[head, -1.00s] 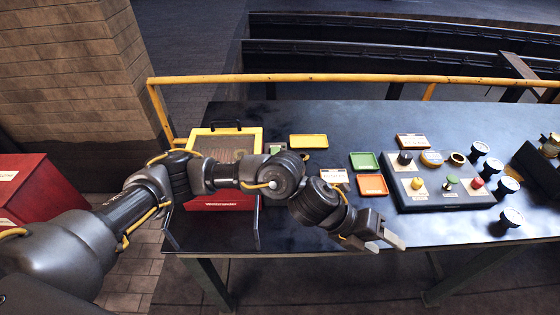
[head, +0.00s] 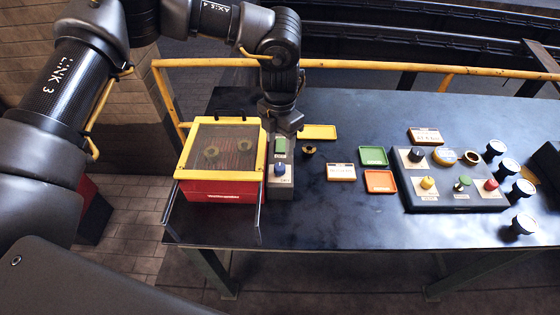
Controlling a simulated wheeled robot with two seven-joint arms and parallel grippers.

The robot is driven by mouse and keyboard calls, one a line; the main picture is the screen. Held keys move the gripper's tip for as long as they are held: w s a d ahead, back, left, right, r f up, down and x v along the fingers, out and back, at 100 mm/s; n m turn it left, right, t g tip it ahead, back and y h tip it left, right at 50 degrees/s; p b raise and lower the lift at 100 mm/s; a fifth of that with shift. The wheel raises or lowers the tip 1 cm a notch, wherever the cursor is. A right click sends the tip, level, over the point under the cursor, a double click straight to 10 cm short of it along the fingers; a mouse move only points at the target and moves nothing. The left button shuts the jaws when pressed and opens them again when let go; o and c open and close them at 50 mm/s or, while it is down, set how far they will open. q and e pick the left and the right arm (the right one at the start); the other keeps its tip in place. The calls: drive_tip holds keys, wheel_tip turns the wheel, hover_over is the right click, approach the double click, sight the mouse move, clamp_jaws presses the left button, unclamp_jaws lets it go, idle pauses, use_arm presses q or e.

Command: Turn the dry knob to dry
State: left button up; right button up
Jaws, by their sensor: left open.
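A blue knob (head: 280,169) sits on a narrow grey control box (head: 281,206) at the right side of a red case. The lettering on this box is too small to read for sure. A green piece (head: 280,147) is on the box just behind the knob. My left gripper (head: 284,126) points down over the back end of the box, behind the blue knob and apart from it. It is open, with its fingertips partly hidden from this angle. My right gripper is not in view.
The red case (head: 217,188) has a yellow-framed clear lid with round parts inside. A yellow tray (head: 317,132), green tray (head: 373,156) and orange tray (head: 380,181) lie to the right. A knob panel (head: 455,197) stands farther right. A yellow rail (head: 400,67) runs behind the table.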

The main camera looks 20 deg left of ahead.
sight(280, 166)
use_arm(q)
wheel_tip(280, 166, down, 8)
drive_tip(key=p, duration=0.2)
drive_tip(key=shift+f+p, duration=0.15)
drive_tip(key=shift+p, duration=0.25)
drive_tip(key=shift+f, duration=0.5)
drive_tip(key=c, duration=1)
